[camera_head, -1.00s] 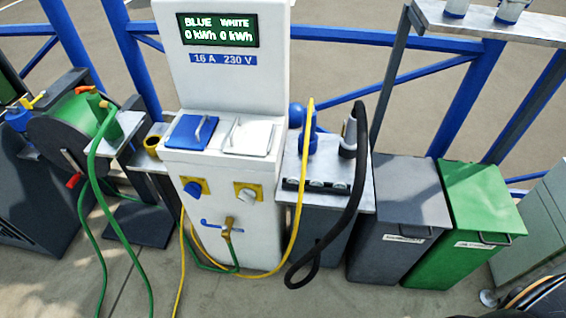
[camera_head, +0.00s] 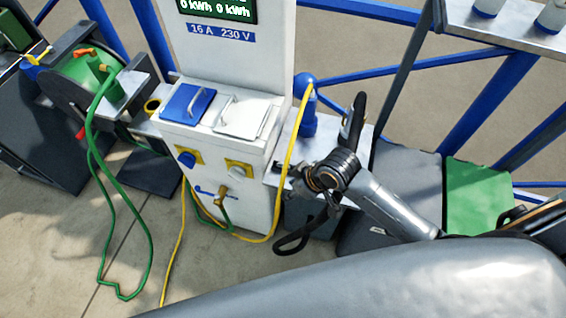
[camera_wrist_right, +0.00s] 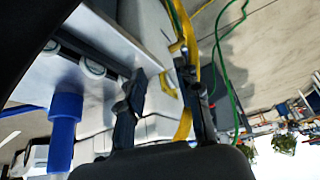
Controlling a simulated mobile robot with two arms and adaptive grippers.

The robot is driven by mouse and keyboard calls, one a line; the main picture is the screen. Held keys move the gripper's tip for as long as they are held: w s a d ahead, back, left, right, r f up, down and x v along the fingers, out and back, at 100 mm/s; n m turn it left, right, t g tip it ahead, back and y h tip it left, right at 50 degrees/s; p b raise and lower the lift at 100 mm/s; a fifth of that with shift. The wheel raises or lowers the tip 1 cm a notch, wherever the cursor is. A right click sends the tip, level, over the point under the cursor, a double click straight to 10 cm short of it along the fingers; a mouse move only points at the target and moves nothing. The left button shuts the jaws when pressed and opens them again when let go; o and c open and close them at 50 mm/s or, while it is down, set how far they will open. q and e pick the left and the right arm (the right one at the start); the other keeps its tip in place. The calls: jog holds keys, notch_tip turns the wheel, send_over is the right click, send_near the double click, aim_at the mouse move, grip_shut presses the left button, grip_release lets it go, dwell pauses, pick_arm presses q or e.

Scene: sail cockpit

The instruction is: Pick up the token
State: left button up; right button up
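White round discs, which look like the tokens, sit in a dark rack on the grey side table (camera_head: 309,131). In the right wrist view one disc (camera_wrist_right: 92,68) is at the upper left and another (camera_wrist_right: 54,46) is beside it. In the head view my right arm mostly hides the rack. My right gripper (camera_head: 298,180) is over the table's front edge. In the right wrist view its two dark fingers (camera_wrist_right: 163,88) stand apart with nothing seen held between them, to the right of the discs. My left gripper is not in view.
A white power pedestal (camera_head: 205,150) stands left of the table, with a yellow cable (camera_head: 294,150) beside it. A blue-topped fixture (camera_head: 308,108) and a black hose (camera_head: 290,241) are close to the gripper. Grey and green bins (camera_head: 478,190) stand right.

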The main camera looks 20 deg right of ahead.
jog(key=w+d+r+n, duration=0.2)
jog(key=w+r+n, duration=0.1)
jog(key=w+r, duration=0.2)
jog(key=g, duration=0.1)
send_near(285, 164)
jog(key=f, duration=0.2)
jog(key=w+a+f+p, duration=0.1)
jog(key=shift+w+f+n, duration=0.1)
jog(key=shift+n, duration=0.2)
jog(key=shift+p+x, duration=0.6)
jog(key=shift+x, duration=2.1)
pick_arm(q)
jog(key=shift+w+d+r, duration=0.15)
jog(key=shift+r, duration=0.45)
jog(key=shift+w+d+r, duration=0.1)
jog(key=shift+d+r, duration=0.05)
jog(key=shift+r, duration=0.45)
pick_arm(e)
grip_shut()
